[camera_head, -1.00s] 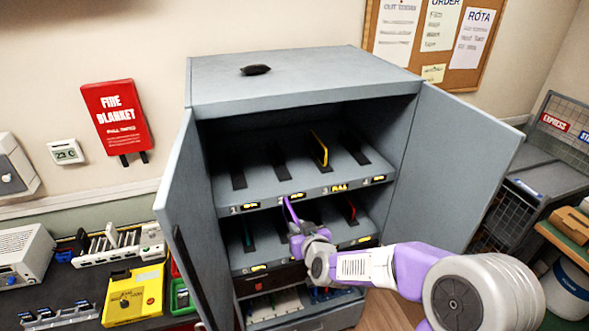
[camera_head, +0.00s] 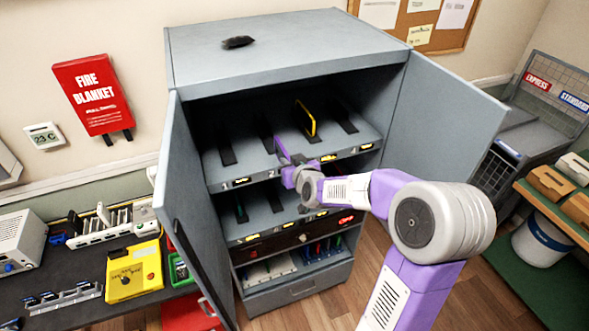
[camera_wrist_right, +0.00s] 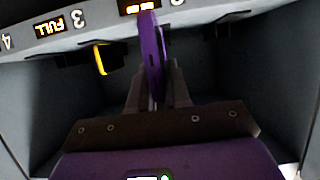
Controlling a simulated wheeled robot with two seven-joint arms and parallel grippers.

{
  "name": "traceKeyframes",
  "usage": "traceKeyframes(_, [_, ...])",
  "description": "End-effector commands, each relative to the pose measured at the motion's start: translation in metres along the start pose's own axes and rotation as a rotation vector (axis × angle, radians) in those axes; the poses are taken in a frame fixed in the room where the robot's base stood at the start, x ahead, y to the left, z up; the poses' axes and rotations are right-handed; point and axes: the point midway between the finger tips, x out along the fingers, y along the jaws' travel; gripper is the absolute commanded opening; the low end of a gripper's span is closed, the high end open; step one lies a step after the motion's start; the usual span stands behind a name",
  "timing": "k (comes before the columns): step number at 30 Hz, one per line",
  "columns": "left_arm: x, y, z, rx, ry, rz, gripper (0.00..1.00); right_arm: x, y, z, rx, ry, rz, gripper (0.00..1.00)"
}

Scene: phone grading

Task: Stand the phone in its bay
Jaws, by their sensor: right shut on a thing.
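A purple phone (camera_head: 280,147) stands on edge in my right gripper (camera_head: 291,168), in front of the cabinet's upper shelf (camera_head: 245,165). In the right wrist view the phone (camera_wrist_right: 153,52) is upright between the two fingers (camera_wrist_right: 155,88), which are shut on it. It overlaps the lit label of bay 2 there. The second dark slot from the left (camera_head: 268,138) lies just behind it in the head view. I cannot tell whether the phone touches the shelf. My left gripper is out of view.
A yellow phone (camera_head: 304,120) stands in the third upper bay, labelled FULL in the wrist view. The cabinet's open left door (camera_head: 185,215) and right door (camera_head: 440,115) flank the opening. A lower shelf (camera_head: 265,226) with slots lies below. A bench with a yellow device (camera_head: 134,272) stands left.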

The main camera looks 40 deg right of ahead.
Motion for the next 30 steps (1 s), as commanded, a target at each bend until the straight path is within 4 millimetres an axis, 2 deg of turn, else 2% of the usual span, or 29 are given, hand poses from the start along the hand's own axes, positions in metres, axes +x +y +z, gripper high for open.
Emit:
traceKeyframes(6, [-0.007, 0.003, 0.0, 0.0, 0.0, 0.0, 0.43, 0.025, 0.0, -0.011, 0.0, 0.001, 0.0, 0.0])
traceKeyframes(30, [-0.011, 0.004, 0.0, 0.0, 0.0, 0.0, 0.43, 0.115, 0.0, -0.047, -0.001, 0.002, 0.001, 0.0])
